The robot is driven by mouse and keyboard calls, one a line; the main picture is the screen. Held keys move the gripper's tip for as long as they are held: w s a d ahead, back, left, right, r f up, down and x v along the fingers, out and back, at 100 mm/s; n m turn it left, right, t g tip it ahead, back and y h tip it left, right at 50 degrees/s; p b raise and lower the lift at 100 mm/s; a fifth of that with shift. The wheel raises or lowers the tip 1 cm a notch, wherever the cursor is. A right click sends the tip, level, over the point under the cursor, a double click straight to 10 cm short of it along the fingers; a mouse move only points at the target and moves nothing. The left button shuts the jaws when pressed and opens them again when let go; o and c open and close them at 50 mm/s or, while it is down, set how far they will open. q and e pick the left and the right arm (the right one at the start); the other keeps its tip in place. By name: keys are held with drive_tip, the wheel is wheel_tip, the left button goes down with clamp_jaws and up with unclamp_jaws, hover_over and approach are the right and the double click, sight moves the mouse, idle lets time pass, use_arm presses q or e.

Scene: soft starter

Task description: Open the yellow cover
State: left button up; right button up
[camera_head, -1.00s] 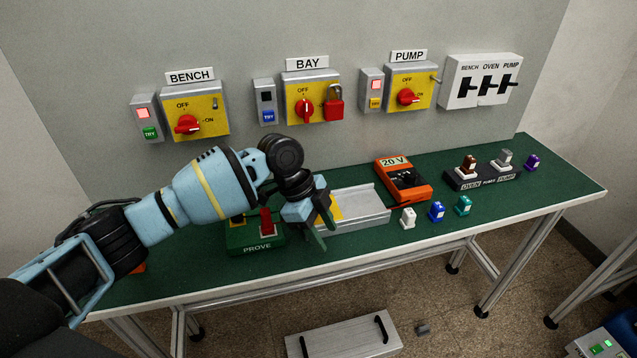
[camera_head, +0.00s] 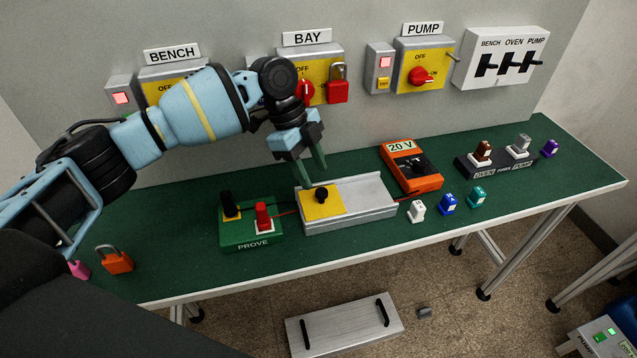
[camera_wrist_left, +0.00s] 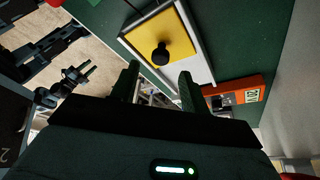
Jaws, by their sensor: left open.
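The yellow cover (camera_head: 318,208) lies flat over the left end of a grey metal tray (camera_head: 372,205) on the green bench. A black knob (camera_head: 322,194) stands up from it. My left gripper (camera_head: 311,174) is open and empty, a little above the cover with its fingers pointing down. In the left wrist view the cover (camera_wrist_left: 168,30) and its knob (camera_wrist_left: 160,54) show beyond the two fingers (camera_wrist_left: 160,78), with the knob roughly between them. The fingers appear apart from the knob. A dark two-fingered gripper (camera_wrist_left: 84,71), likely my right, shows small at left; its jaw state is unclear.
The green PROVE block (camera_head: 250,236) stands close left of the tray. The orange 20 V meter (camera_head: 411,165) is close behind right, with small coloured plugs (camera_head: 447,204) in front. Red leads run beside the tray. Wall switch boxes (camera_head: 425,65) stand behind.

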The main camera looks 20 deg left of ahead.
sight(322, 191)
use_arm(q)
drive_tip(key=shift+x, duration=2.25)
clamp_jaws()
